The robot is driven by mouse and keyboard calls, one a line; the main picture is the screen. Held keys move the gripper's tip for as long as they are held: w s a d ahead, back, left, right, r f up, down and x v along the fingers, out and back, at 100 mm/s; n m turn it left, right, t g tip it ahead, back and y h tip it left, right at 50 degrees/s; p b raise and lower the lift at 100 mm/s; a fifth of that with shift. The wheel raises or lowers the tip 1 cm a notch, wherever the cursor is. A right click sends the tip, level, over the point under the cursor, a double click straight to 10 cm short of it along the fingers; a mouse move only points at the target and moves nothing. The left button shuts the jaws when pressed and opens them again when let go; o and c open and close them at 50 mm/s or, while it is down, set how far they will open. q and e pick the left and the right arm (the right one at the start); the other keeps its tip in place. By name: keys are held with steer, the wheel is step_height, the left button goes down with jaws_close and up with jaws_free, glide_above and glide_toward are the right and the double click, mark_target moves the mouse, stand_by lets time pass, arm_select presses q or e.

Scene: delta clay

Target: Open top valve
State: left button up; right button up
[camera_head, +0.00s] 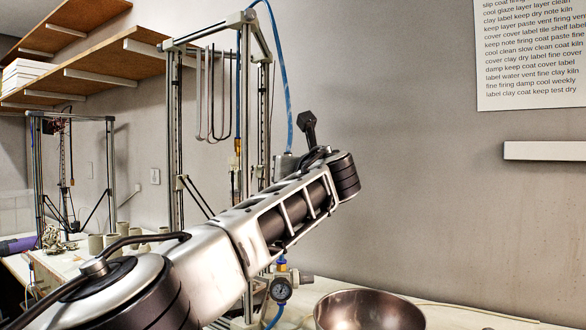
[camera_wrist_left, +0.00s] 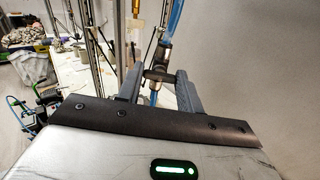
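The left wrist view shows my left gripper (camera_wrist_left: 161,88) with its two grey fingers apart, one on each side of a dark valve part (camera_wrist_left: 158,74). A metal fitting (camera_wrist_left: 158,58) stands just beyond, with a blue hose (camera_wrist_left: 175,18) rising from it. Whether the fingers press on the valve part cannot be told. In the head view my left arm reaches up from the lower left and hides most of the gripper and valve area. A dark upright piece (camera_head: 308,128) shows above its end; I cannot tell whether it belongs to gripper or valve. My right gripper is out of view.
A metal frame (camera_head: 174,140) stands behind my arm, carrying a blue hose (camera_head: 279,60). Below are a pressure gauge (camera_head: 281,290) and a metal bowl (camera_head: 368,310). A second frame (camera_head: 112,165) and small pots stand at left.

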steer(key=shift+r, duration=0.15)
arm_select(q)
steer(key=shift+r+n+y+p, duration=0.1)
steer(key=shift+n+y+p, duration=0.2)
steer(key=shift+n+p, duration=2.65)
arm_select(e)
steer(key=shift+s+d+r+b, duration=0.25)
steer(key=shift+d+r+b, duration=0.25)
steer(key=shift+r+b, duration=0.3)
arm_select(q)
steer(key=shift+n, duration=0.85)
steer(key=o, duration=1)
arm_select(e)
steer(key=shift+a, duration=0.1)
